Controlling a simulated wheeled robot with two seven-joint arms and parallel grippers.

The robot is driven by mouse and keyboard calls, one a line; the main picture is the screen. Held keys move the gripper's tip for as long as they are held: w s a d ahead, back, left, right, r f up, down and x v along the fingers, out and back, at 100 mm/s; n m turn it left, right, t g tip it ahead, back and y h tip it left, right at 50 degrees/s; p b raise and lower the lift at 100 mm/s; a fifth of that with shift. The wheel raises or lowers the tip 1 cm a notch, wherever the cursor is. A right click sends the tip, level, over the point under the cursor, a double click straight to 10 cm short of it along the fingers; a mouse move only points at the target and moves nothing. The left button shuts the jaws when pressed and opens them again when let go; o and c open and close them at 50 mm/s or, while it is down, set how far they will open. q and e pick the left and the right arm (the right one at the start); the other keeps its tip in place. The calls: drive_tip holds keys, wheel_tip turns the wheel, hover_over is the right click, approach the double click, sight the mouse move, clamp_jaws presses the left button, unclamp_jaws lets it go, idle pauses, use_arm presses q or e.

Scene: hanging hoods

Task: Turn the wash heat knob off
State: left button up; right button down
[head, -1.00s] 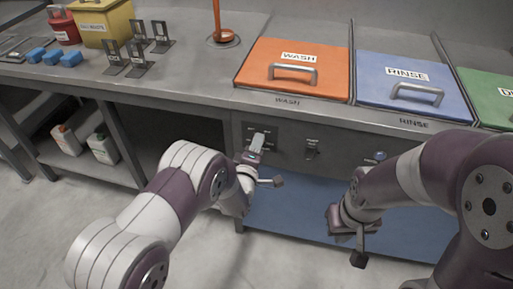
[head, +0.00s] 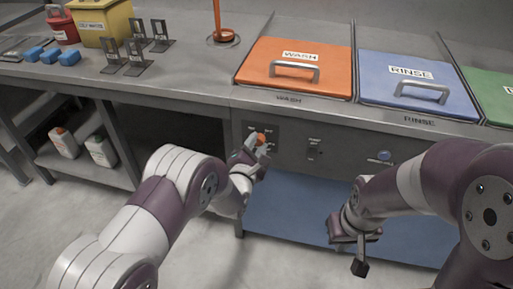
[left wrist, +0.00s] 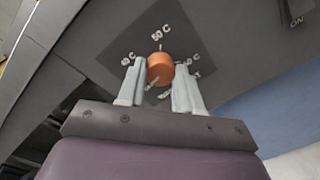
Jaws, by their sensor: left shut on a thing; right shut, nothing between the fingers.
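The orange wash heat knob (head: 261,138) is on the grey front panel below the orange WASH lid (head: 297,62). In the left wrist view the knob (left wrist: 160,68) sits on a dark plate with temperature marks around it; "50 C" is at the top of the picture and other marks are partly hidden. My left gripper (head: 259,145) is at the panel, and its two fingers (left wrist: 160,83) stand on either side of the knob, shut on it. My right gripper (head: 361,258) is shut and empty, low in front of the blue lower panel, away from the knob.
The blue RINSE lid (head: 411,74) is beside the WASH lid. The counter edge overhangs above the panel. Bottles (head: 100,151) stand on a low shelf at left.

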use_arm(q)
drive_tip(key=shift+f+n+b, duration=0.15)
drive_tip(key=shift+n+b, duration=0.45)
drive_tip(key=shift+n, duration=1.4)
drive_tip(key=o, duration=1)
drive_tip(key=shift+o, duration=0.2)
drive_tip(key=p+v, duration=0.2)
drive_tip(key=v, duration=1)
drive_tip(key=shift+s+a, duration=0.25)
drive_tip(key=shift+s, duration=0.1)
